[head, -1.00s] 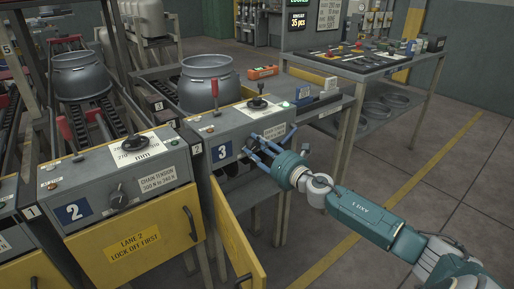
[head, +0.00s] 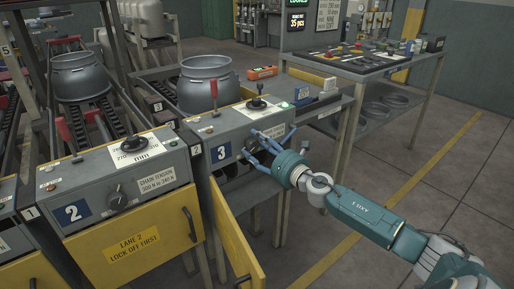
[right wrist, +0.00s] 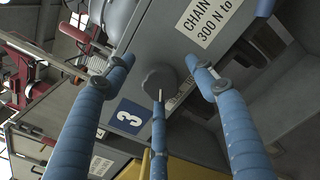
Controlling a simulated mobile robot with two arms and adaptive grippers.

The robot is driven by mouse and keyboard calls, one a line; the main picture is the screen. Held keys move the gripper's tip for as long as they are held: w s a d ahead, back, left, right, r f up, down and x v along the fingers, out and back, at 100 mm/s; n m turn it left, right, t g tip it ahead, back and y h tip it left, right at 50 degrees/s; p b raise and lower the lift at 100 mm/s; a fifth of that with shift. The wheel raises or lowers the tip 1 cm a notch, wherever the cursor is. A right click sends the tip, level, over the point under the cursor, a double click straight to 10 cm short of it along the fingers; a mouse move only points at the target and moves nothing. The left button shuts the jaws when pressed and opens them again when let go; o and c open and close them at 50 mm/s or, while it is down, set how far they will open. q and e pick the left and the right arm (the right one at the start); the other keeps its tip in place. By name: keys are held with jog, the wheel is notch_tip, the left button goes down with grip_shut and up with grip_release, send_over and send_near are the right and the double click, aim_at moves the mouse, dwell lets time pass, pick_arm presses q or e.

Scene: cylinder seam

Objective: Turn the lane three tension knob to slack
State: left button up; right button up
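The lane three tension knob (right wrist: 160,80) is a dark grey round knob on the grey lane three panel (right wrist: 190,75), beside the blue "3" label (right wrist: 130,117). In the head view that panel carries the same label (head: 221,152), and the fingers largely cover the knob. My right gripper (right wrist: 160,75) has blue fingers spread open around the knob's outline. They appear apart from it; whether any fingertip touches is unclear. In the head view my right gripper (head: 266,143) is at the panel's front. My left gripper is not in view.
A yellow door (head: 235,235) hangs open below the lane three panel. The lane two panel (head: 150,175) with its own knob (head: 118,200) stands to the left. A workbench (head: 345,75) stands behind right.

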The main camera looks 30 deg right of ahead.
jog(key=shift+a+f, duration=0.1)
jog(key=shift+s, duration=0.15)
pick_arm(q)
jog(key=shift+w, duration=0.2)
pick_arm(e)
jog(key=s+d, duration=0.1)
jog(key=s, duration=1)
jog(key=shift+s, duration=0.35)
